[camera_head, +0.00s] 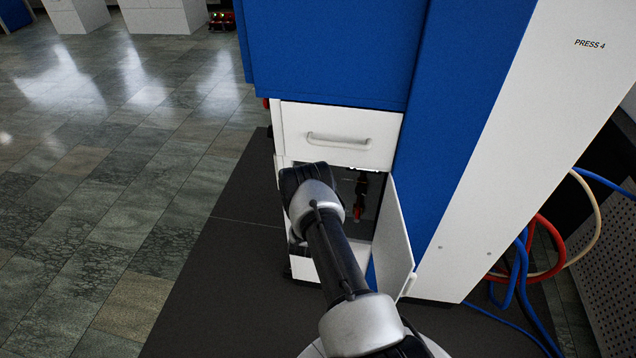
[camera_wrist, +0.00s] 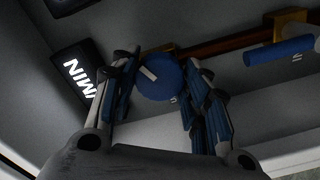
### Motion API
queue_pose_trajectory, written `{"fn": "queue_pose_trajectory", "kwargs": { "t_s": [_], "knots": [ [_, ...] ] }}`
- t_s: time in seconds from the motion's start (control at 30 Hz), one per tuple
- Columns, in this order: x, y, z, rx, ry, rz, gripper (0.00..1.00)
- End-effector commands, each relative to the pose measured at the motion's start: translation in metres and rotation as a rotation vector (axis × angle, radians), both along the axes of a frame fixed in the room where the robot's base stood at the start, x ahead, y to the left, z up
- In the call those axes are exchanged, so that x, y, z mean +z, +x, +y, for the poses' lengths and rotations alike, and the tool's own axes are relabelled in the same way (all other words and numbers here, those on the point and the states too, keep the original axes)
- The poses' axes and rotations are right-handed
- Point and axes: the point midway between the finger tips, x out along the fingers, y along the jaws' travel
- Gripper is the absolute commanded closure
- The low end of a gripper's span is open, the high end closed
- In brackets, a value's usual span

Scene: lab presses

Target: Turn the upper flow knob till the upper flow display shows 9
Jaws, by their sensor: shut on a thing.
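In the wrist view a round blue knob (camera_wrist: 158,82) with a white pointer mark sits between the two fingers of my gripper (camera_wrist: 158,64). The gripper is shut on this knob. Left of it is a dark display (camera_wrist: 78,76) with white letters that read like part of "L/MIN", turned in the picture; its number cannot be seen. A second dark display (camera_wrist: 66,5) is cut off by the top edge. I cannot tell which is the upper one. In the head view my arm reaches into the open cabinet (camera_head: 309,266) and hides the knob, displays and gripper.
A brass-coloured pipe (camera_wrist: 225,44) with a blue handle (camera_wrist: 278,52) runs right of the knob. In the head view the cabinet door (camera_head: 398,235) stands open on the right, and a closed drawer (camera_head: 340,135) is above the opening. Hoses (camera_head: 540,245) hang at far right.

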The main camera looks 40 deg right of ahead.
Motion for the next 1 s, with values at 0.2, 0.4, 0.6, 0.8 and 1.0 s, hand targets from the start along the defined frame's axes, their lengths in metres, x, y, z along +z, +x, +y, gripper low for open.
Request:
{"fn": "queue_pose_trajectory", "kwargs": {
  "t_s": [0.2,0.4,0.6,0.8,1.0],
  "knots": [
    [-0.001,-0.0003,0.0005,0.001,-0.02,0.028,0.81],
    [-0.0012,-0.0004,0.0005,0.001,-0.022,0.03,0.81],
    [-0.0013,-0.0005,0.0005,0.001,-0.021,0.029,0.57],
    [-0.001,-0.0005,0.0004,0.0,-0.022,0.029,0.44],
    [-0.0005,-0.0002,0.0002,0.0,-0.022,0.028,0.37]
  ]
}}
